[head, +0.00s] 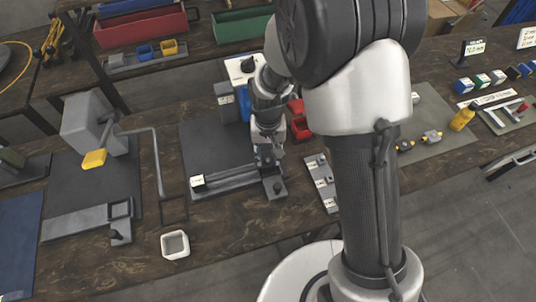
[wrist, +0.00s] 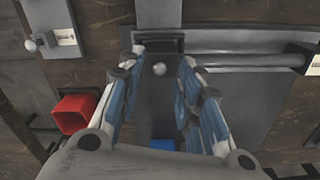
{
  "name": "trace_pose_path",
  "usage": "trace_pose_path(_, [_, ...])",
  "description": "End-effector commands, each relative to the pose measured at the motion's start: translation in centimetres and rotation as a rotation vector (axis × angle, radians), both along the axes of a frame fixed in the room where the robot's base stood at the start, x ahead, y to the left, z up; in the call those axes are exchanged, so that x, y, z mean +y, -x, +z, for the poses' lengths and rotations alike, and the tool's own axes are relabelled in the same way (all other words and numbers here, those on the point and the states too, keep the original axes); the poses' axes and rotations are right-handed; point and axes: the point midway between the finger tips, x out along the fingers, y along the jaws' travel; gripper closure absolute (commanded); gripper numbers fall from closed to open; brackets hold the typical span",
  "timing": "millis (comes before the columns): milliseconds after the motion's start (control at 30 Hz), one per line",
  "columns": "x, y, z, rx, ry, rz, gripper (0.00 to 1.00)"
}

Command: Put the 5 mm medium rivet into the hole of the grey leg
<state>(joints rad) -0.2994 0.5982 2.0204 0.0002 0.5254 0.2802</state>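My gripper (wrist: 162,58) is open. It also shows in the head view (head: 266,155), low over the near end of the middle dark mat. In the wrist view, a small pale round head (wrist: 160,69), likely a rivet's, shows between the fingers, apart from both. Behind it is a dark grey strip (wrist: 158,100), perhaps the grey leg; I cannot tell whether the head sits in a hole. A grey plate (head: 276,188) lies just below the gripper in the head view. A labelled rivet rack (head: 322,184) stands to the right; another pale round head (wrist: 30,45) shows there in the wrist view.
A grey bar fixture with a white label (head: 197,181) lies left of the gripper. A white square cup (head: 175,245) stands at the front. A press with a yellow part (head: 94,159) stands at left. My arm hides part of the bench.

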Motion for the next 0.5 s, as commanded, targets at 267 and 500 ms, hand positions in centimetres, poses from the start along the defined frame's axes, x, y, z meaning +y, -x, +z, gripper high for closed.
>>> trace_pose_path(267, [0.0, -0.2, 6.1, -0.009, -0.002, 0.000, 0.68])
trace_pose_path(500, [0.0, -0.1, 9.8, -0.006, -0.002, 0.000, 0.68])
